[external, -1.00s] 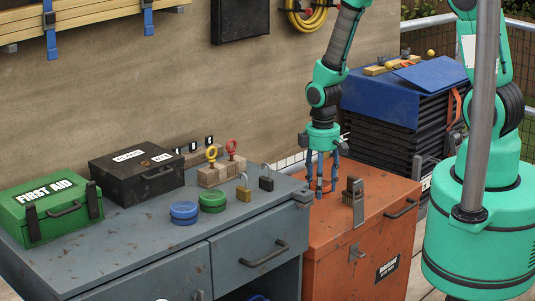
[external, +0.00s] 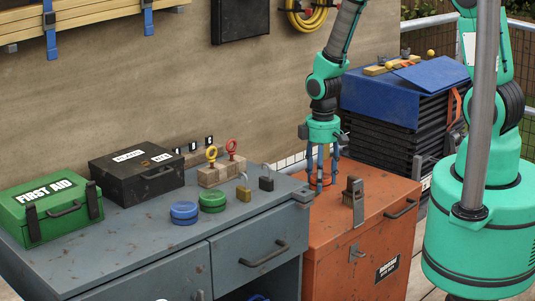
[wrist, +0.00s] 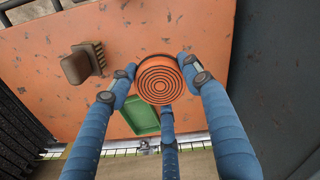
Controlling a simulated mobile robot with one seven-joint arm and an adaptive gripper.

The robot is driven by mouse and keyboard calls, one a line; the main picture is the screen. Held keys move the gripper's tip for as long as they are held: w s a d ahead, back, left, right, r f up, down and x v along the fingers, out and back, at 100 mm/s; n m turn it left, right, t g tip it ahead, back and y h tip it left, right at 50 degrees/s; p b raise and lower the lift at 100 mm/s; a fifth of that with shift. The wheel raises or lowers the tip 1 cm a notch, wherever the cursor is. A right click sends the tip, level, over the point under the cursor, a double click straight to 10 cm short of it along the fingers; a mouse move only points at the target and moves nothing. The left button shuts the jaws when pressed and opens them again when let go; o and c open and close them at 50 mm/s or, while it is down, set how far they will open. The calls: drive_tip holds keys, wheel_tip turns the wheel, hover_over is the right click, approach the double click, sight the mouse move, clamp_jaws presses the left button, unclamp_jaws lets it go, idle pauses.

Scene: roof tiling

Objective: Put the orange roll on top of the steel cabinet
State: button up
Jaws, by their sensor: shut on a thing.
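The orange roll (wrist: 160,80) shows in the wrist view as a round disc with dark rings, between the blue fingers of my gripper (wrist: 162,88). My gripper (external: 321,178) is shut on it over the orange chest (external: 340,245), near the chest's back left. In the external view the fingers partly hide the roll, and any gap under it is hard to tell. The grey steel cabinet (external: 140,242) stands directly left of the chest, its top a little higher.
The steel cabinet's top carries a blue roll (external: 184,212), a green roll (external: 212,202), padlocks (external: 244,193), a black case (external: 138,173) and a green first aid box (external: 48,207). Its front strip is clear. A brush (external: 354,198) stands on the chest; a green rectangle (wrist: 143,116) lies there too.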

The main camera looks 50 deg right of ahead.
wheel_tip(320, 180, up, 21)
drive_tip(key=s+a+r+n+p, duration=0.1)
drive_tip(key=a+n+p, duration=0.75)
drive_tip(key=a, duration=2.15)
drive_tip(key=s+a+n, duration=0.6)
drive_tip(key=a, duration=0.5)
drive_tip(key=s+a+n, duration=0.6)
drive_tip(key=s+a, duration=0.1)
drive_tip(key=a, duration=0.3)
drive_tip(key=f, duration=0.3)
drive_tip(key=f+p, duration=0.1)
drive_tip(key=f, duration=0.1)
drive_tip(key=shift+a+f, duration=0.3)
drive_tip(key=shift+f, duration=0.05)
drive_tip(key=w+a, duration=0.3)
drive_tip(key=a, duration=0.1)
drive_tip(key=w+a+f, duration=0.1)
drive_tip(key=w+a, duration=0.6)
drive_tip(key=a, duration=0.1)
drive_tip(key=shift+w+f+b, duration=0.25)
drive_tip(key=shift+b, duration=0.05)
